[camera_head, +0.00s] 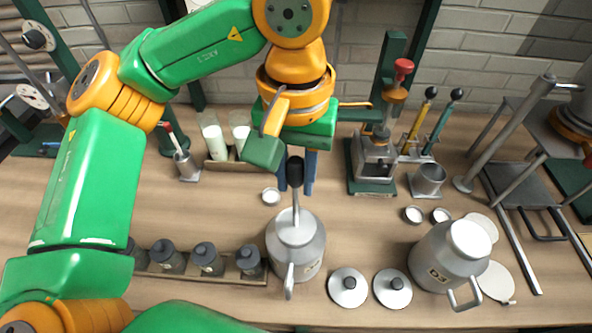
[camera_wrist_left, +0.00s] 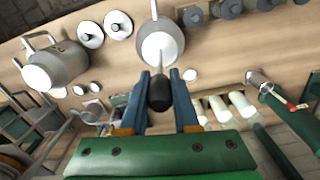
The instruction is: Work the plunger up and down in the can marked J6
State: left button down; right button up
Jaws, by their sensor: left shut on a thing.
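A grey metal can (camera_head: 296,262) stands upright on the bench in the middle of the head view; I cannot read its marking. A plunger's thin rod (camera_head: 296,207) rises from its pale top to a black knob (camera_head: 295,170). My left gripper (camera_head: 297,182) is above the can, shut on the plunger at this knob. In the left wrist view the knob (camera_wrist_left: 159,92) sits between the blue fingers (camera_wrist_left: 161,88), with the can (camera_wrist_left: 160,48) beyond it. The plunger's lower end is hidden inside the can.
Two round lids (camera_head: 348,288) lie between the cans. A rack of dark-capped jars (camera_head: 207,260) is to the left. A green press (camera_head: 374,160) and white bottles (camera_head: 215,142) stand behind.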

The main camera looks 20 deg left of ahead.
aim_at(296, 202)
pick_arm(q)
jog(key=shift+f+b, duration=2.35)
jog(key=shift+f, duration=0.75)
